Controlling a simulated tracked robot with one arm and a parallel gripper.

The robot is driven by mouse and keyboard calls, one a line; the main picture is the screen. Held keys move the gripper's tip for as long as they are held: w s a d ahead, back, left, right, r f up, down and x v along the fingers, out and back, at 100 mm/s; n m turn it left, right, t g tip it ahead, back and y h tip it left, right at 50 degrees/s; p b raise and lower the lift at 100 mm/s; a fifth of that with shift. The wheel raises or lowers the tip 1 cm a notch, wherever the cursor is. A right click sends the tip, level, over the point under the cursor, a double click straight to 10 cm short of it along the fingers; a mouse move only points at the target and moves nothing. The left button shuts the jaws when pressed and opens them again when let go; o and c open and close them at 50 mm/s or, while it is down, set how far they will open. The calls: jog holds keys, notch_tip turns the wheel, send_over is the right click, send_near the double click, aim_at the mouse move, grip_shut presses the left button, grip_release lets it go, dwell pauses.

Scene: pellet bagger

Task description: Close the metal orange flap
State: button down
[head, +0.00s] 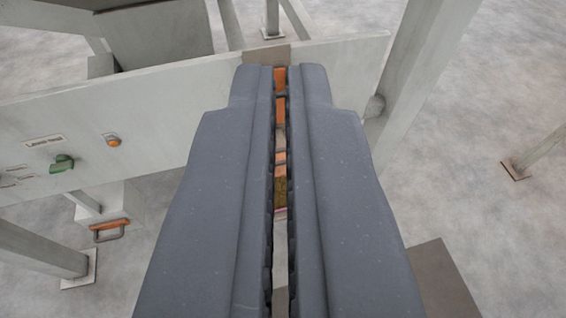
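My gripper (280,72) fills the middle of the view, its two dark grey fingers pointing away from me. The fingers lie almost together, with a thin slit between them and nothing clearly held. Orange pieces (280,135) show through the slit, with thin dark bars across it; the fingers hide the rest. I cannot tell whether these belong to the metal flap, or its position. At the left, below the panel, another orange piece (109,224) with a metal loop handle sits on a pale box.
A pale panel (200,110) crosses behind the fingers, with a green knob (62,164) and an orange button (113,141). A brown plate (267,55) is at its top edge. A thick post (425,60) stands right. Open concrete floor (500,75) lies farther right.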

jog(key=w+d+f+n+g+y+p, duration=0.15)
jog(key=w+f+g+p, duration=0.4)
jog(key=w+f, duration=1.6)
jog(key=w+f+g+p, duration=0.1)
jog(key=w+f, duration=0.3)
jog(key=f, duration=0.8)
jog(key=w+f+n+p, duration=0.1)
jog(key=w+f, duration=0.2)
jog(key=f, duration=0.9)
jog(key=shift+w+a+g+y, duration=0.35)
jog(key=shift+a, duration=0.05)
jog(key=shift+d+f+n+b, duration=0.1)
jog(key=shift+f+n+b, duration=0.1)
jog(key=shift+n+b, duration=0.1)
